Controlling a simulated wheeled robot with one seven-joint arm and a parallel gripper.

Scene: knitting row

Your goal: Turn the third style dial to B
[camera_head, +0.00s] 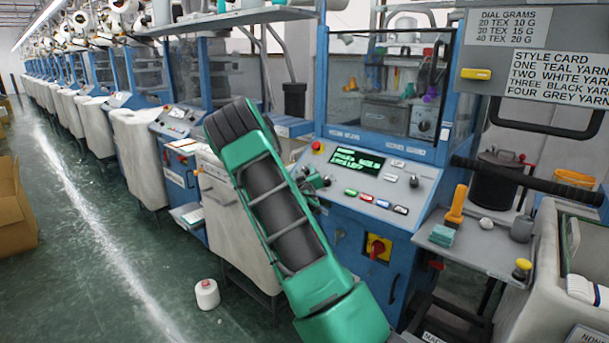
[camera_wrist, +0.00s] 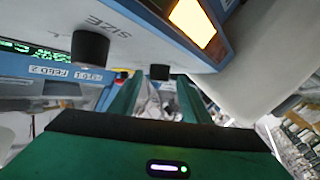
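The sloped control panel (camera_head: 372,178) of the blue knitting machine has a lit green display (camera_head: 357,161), coloured buttons and a black knob (camera_head: 414,181). In the wrist view, a dark round knob (camera_wrist: 90,47) stands near the word SIZE, and a second dark knob (camera_wrist: 160,72) lies just beyond my fingertips. I cannot tell which dial is the third style dial, and no letter B is readable. My gripper (camera_wrist: 157,82) is open, with a gap between its green fingers, and holds nothing I can see.
A style card (camera_head: 545,77) hangs at upper right, on a grey box. A red-and-yellow switch (camera_head: 377,248) is below the panel. A side shelf (camera_head: 475,245) holds small items.

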